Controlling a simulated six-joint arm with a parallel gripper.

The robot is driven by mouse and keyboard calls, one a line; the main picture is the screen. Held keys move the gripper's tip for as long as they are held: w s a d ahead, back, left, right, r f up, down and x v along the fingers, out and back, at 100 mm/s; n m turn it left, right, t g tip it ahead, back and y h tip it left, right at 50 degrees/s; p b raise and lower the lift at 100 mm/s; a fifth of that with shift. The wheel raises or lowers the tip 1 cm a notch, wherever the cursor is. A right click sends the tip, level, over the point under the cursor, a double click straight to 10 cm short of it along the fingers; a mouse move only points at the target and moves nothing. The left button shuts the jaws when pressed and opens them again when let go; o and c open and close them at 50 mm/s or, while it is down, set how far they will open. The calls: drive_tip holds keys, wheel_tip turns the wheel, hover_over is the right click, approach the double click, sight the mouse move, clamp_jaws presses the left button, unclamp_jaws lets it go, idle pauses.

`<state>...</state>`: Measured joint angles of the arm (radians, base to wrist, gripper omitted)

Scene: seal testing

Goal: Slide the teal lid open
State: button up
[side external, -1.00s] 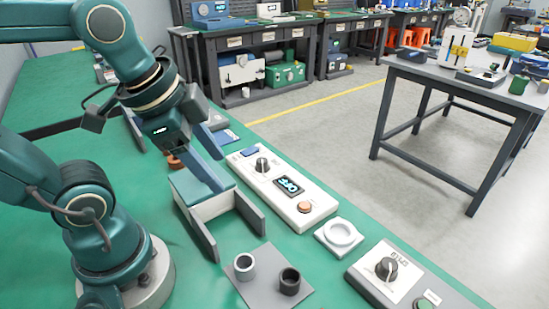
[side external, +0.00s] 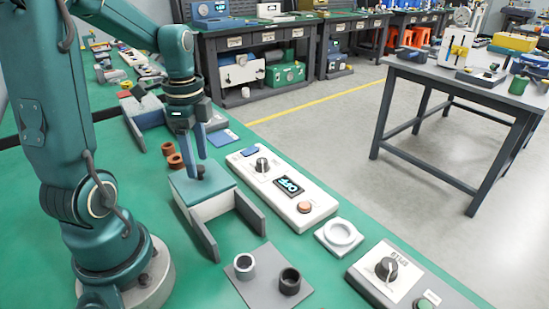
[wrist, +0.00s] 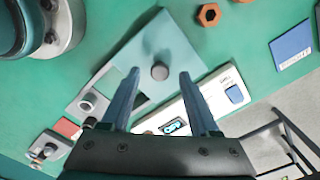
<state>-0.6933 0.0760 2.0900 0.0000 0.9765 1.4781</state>
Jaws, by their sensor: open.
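The teal lid (side external: 215,183) lies flat over a pale box (side external: 212,205) whose two grey side rails (side external: 250,212) extend toward the front. A round dark knob stands on the lid; it shows clearly in the wrist view (wrist: 160,71). My gripper (side external: 196,168) points down over the lid, its fingers spread. In the wrist view my gripper (wrist: 159,73) has one fingertip on each side of the knob, with gaps between. The side view does not clearly show how far the tips are above the lid.
A white panel with a knob, an OFF display and an orange button (side external: 304,208) stands close right of the box. Orange-brown hex nuts (side external: 175,160) lie behind it. A grey plate with two cylinders (side external: 255,284) and a white ring holder (side external: 338,236) are in front.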

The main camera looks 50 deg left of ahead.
drive_tip(key=shift+f, duration=0.65)
clamp_jaws()
idle(1.0)
